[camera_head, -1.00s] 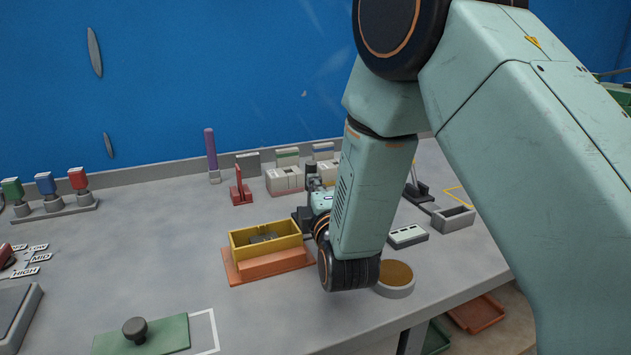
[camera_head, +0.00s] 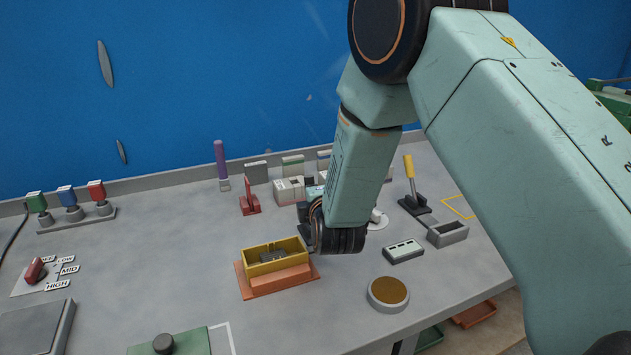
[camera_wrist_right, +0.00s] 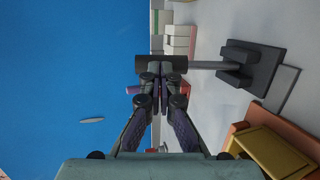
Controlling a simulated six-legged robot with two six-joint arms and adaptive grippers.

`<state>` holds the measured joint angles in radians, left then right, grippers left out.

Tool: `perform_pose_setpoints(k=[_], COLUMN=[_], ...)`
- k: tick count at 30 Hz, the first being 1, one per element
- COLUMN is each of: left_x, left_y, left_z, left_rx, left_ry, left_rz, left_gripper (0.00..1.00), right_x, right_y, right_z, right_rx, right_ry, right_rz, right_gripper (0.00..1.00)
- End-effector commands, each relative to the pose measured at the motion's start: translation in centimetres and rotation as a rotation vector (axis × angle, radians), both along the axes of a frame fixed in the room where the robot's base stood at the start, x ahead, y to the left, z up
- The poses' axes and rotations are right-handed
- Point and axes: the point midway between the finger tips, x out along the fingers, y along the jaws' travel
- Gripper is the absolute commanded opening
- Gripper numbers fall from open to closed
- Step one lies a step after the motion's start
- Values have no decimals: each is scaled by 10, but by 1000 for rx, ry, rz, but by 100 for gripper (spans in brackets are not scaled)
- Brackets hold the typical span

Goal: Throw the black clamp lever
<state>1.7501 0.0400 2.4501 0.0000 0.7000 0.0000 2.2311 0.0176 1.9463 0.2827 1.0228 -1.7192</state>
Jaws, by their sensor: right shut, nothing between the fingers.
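The black clamp lever shows in the right wrist view, with a dark base (camera_wrist_right: 262,68), a grey rod and a black crossbar handle (camera_wrist_right: 175,64). The rod stands out from the base. My right gripper (camera_wrist_right: 160,88) is shut and empty, its fingertips right at the crossbar. Whether they touch it I cannot tell. In the head view my right arm hides most of the gripper and lever; a dark block (camera_head: 303,212) shows beside the wrist. My left gripper is not in view.
A yellow bin (camera_head: 262,268) on an orange base stands just in front of my right wrist. A red clamp-like piece (camera_head: 249,200) and pale blocks (camera_head: 289,189) stand behind. A yellow-handled lever (camera_head: 409,168) and a round brown-topped pad (camera_head: 388,291) are to the right.

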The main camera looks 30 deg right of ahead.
Motion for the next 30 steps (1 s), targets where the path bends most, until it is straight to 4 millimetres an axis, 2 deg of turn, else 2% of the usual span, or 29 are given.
perform_pose_setpoints(k=[1,9,18,30], left_x=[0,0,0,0], left_y=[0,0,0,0], left_z=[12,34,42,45], left_rx=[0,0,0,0], left_ry=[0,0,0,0], left_rz=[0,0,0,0], left_gripper=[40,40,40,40], right_x=[3,14,20,22], right_y=[0,-1,-1,-1], right_z=[6,4,0,-1], right_rx=[2,9,8,8], right_ry=[23,139,136,134], right_rz=[0,-1,-1,-1], right_gripper=[0,0,0,0])
